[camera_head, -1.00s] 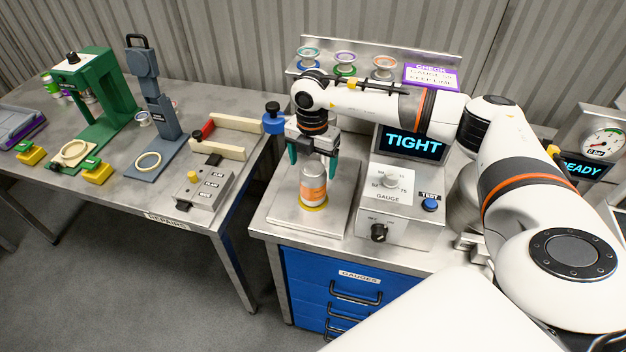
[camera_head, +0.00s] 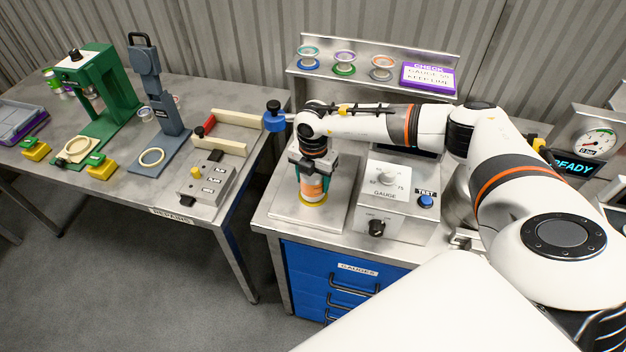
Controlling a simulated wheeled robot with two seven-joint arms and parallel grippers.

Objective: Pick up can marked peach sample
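A can (camera_head: 312,188) with an orange and pale label stands upright on a yellow ring on the metal plate of the gauge bench. Its label text is too small to read. My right gripper (camera_head: 314,173) points straight down over it, with its teal fingers on either side of the can's upper part. The gripper hides the can's top, and I cannot tell whether the fingers touch it. My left gripper is not in view.
The gauge box (camera_head: 388,203) stands just right of the can, its screen mostly hidden by my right arm. A shelf (camera_head: 425,53) with several small coloured-rim pieces is behind. The left table (camera_head: 120,190) holds presses.

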